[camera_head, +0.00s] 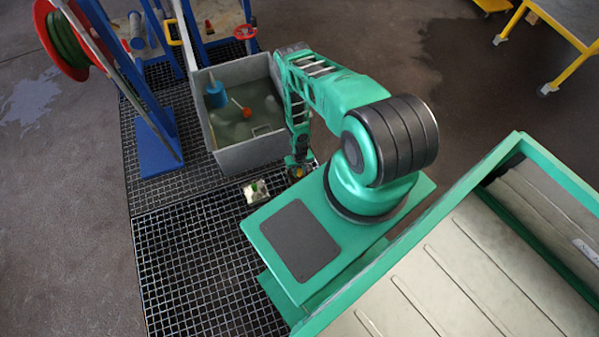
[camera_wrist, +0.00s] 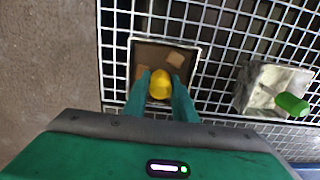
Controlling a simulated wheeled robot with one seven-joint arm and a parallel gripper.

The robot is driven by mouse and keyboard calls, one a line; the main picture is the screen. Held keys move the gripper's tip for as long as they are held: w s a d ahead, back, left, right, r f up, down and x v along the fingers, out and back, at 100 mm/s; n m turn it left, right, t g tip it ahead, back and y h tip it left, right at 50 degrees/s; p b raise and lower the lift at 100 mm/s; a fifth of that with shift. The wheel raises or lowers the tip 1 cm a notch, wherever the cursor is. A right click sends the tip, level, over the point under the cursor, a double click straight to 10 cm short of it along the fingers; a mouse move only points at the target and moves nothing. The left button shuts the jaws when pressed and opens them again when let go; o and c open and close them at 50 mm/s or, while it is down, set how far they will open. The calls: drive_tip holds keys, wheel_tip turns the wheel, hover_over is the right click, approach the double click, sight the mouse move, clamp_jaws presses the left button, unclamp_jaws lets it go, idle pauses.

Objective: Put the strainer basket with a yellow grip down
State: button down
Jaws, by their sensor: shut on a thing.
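The strainer basket (camera_wrist: 149,54) is a small square tray with a pale rim and a brown inside holding some tan pieces. Its round yellow grip (camera_wrist: 160,84) stands up in the middle. My gripper (camera_wrist: 160,80) is shut on the yellow grip, with one green finger on each side. In the head view my gripper (camera_head: 298,164) points down beside the near right corner of the grey tank, and the yellow grip (camera_head: 297,173) shows small below it. The basket is over the floor grating; I cannot tell whether it touches it.
The grey tank (camera_head: 252,158) holds murky liquid, a blue object and an orange one. The nearer grating (camera_head: 205,270) is clear.

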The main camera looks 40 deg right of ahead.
drive_tip(key=shift+f, duration=0.1)
drive_tip(key=c, duration=1.5)
unclamp_jaws()
drive_tip(key=shift+o, duration=0.2)
